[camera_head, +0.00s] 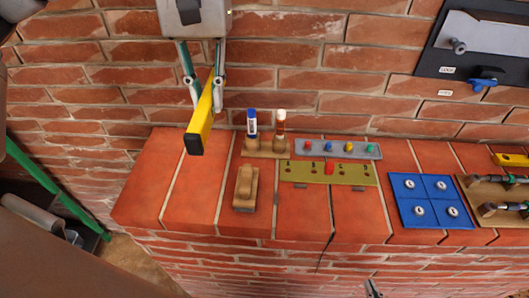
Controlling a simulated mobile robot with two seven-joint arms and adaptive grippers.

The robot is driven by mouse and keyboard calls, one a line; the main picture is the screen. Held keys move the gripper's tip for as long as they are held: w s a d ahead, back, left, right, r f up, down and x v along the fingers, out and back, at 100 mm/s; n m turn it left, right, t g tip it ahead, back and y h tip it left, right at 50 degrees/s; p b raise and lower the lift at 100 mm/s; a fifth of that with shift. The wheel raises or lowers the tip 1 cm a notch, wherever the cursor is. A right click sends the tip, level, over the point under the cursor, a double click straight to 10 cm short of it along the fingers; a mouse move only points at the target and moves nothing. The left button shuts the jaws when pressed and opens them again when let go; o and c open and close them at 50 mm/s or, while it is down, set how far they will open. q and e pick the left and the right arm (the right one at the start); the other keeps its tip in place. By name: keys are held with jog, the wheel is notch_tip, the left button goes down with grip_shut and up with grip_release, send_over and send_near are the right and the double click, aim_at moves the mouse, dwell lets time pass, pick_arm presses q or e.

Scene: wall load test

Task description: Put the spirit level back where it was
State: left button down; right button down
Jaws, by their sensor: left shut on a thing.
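The yellow spirit level (202,125) is a long bar with a black end cap. My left gripper (206,92) comes down from the top of the picture and is shut on the level. It holds the level in front of the brick wall, above the left part of the brick ledge (143,190). The level's black end points down and towards me. Its far end is partly hidden between the fingers. A small grey tip of my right gripper (373,288) shows at the bottom edge; its opening cannot be made out.
The ledge holds a wooden block (245,190), a marker stand (262,152), a grey strip with coloured knobs (340,150), an olive board (315,174) and a blue panel (431,187). A wooden board (470,190) with tools lies right. A dark panel (430,64) hangs on the wall.

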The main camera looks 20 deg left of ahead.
aim_at(223, 178)
pick_arm(q)
jog(key=shift+s+f, duration=0.15)
jog(key=shift+f, duration=0.25)
notch_tip(223, 178, down, 19)
jog(key=shift+f+b, duration=0.15)
jog(key=shift+b, duration=0.4)
jog(key=shift+f, duration=0.1)
jog(key=c, duration=2.2)
grip_release()
